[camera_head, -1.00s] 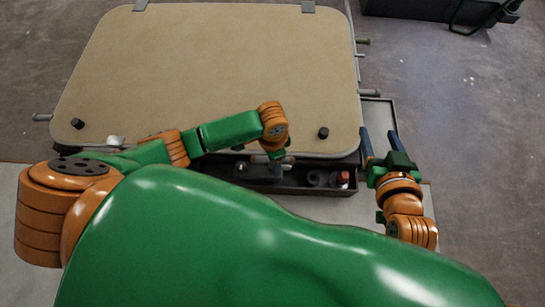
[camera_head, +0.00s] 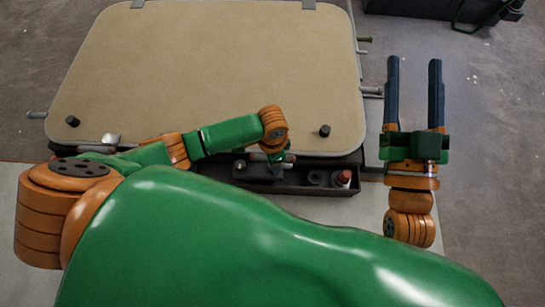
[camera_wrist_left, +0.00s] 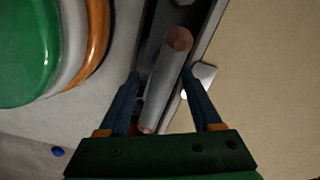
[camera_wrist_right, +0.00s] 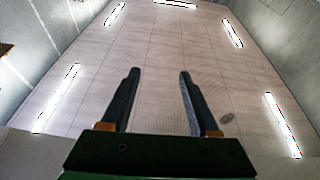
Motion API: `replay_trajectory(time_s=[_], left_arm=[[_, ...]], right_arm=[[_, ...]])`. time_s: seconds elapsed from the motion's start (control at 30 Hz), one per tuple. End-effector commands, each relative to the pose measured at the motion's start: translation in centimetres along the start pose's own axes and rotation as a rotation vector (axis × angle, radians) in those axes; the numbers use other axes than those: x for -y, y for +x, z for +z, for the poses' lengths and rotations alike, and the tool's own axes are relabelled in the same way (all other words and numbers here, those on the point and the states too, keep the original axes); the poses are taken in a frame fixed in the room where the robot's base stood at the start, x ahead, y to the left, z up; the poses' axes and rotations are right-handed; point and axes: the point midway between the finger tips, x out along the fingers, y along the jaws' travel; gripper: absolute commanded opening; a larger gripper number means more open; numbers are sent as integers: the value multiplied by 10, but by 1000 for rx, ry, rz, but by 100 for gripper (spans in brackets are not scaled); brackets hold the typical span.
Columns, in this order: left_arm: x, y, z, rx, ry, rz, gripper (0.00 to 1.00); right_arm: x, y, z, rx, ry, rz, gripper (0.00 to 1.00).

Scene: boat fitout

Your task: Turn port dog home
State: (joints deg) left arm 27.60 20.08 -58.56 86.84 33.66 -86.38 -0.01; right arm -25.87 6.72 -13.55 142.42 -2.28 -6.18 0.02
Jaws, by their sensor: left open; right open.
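A tan panel with rounded corners (camera_head: 215,75) lies in front of me in the head view. Two black knobs stand near its close corners, one left (camera_head: 73,121) and one right (camera_head: 324,131). A small pale metal piece (camera_head: 112,138) sits at its close left edge. I cannot tell which fitting is the port dog. My left gripper (camera_wrist_left: 161,73) is open. A grey rod with a copper-coloured end (camera_wrist_left: 168,75) shows between its fingers, not visibly gripped. My right gripper (camera_head: 414,60) is open and empty, right of the panel.
A dark tray (camera_head: 310,188) runs along the panel's close edge and holds a red-topped item (camera_head: 342,178). Metal pins stick out at the panel's left (camera_head: 37,115) and right (camera_head: 372,90) sides. The right wrist view shows bright ceiling lights (camera_wrist_right: 282,122).

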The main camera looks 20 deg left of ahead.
Motion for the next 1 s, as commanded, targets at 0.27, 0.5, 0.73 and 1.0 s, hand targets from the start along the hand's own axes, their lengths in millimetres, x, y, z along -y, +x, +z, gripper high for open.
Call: replay_trajectory(time_s=[0.27,0.5,0.73,1.0], left_arm=[[0,0,0,0,0,0,17],[0,0,0,0,0,0,0],[0,-1,0,0,-9,0,0],[0,-3,0,0,-76,1,0]], right_arm=[[0,0,0,2,0,0,62],[0,0,1,3,0,0,62],[-1,0,6,37,0,2,62],[-8,-15,67,380,4,20,62]])
